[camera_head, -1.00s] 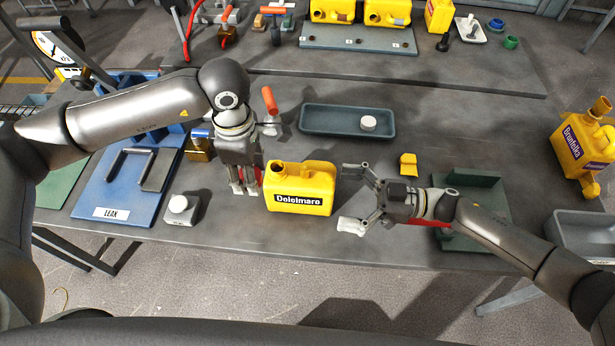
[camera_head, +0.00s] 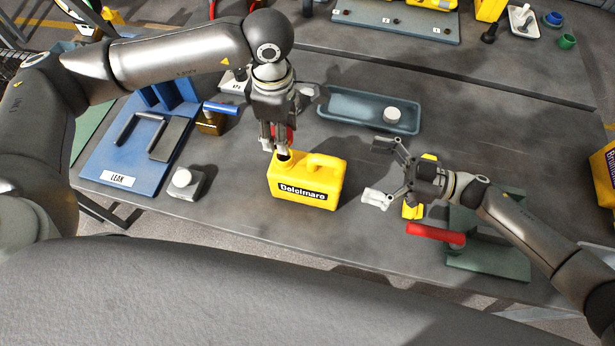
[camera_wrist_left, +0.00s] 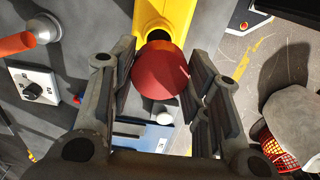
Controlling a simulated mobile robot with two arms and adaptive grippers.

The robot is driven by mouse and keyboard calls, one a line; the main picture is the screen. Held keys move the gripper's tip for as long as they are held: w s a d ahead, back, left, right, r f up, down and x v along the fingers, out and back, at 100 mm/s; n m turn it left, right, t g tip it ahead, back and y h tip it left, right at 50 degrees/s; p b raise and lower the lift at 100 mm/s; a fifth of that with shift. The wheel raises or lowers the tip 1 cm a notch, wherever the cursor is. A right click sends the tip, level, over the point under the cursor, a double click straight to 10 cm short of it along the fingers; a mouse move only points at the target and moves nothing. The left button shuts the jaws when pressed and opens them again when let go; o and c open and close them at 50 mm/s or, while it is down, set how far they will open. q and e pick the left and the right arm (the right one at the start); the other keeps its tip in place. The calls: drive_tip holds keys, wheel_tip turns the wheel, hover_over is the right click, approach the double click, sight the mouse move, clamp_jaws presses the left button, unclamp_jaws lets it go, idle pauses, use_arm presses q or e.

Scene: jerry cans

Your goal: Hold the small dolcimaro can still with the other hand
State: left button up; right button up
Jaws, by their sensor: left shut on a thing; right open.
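The small yellow Dolcimaro can (camera_head: 328,176) stands upright on the grey table, label facing me. Its neck, at the left end, has a dark opening, which also shows on the can in the left wrist view (camera_wrist_left: 172,14). My left gripper (camera_head: 277,147) points down over this neck, shut on a round red cap (camera_wrist_left: 160,72). The cap sits between the fingers, close to the opening; I cannot tell whether they touch. My right gripper (camera_head: 382,172) is open and empty, to the right of the can and apart from it, fingers pointing left towards it.
A blue tray (camera_head: 350,102) with a white cap (camera_head: 392,115) lies behind the can. A blue LEAK board (camera_head: 118,178) and a white knob block (camera_head: 184,180) are left. A red handle (camera_head: 435,233) and green stand (camera_head: 490,257) lie under my right arm.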

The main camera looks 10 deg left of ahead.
use_arm(q)
drive_tip(key=shift+w, duration=0.1)
use_arm(e)
approach(335, 177)
wheel_tip(335, 177, down, 2)
drive_tip(key=w+a, duration=0.1)
drive_tip(key=a, duration=0.2)
use_arm(q)
drive_tip(key=shift+d, duration=0.1)
use_arm(e)
drive_tip(key=a, duration=0.7)
use_arm(q)
drive_tip(key=shift+f, duration=0.1)
use_arm(e)
drive_tip(key=c, duration=1.4)
use_arm(q)
drive_tip(key=shift+f, duration=2.45)
drive_tip(key=shift+f, duration=0.1)
drive_tip(key=shift+f, duration=0.8)
drive_tip(key=shift+f, duration=0.55)
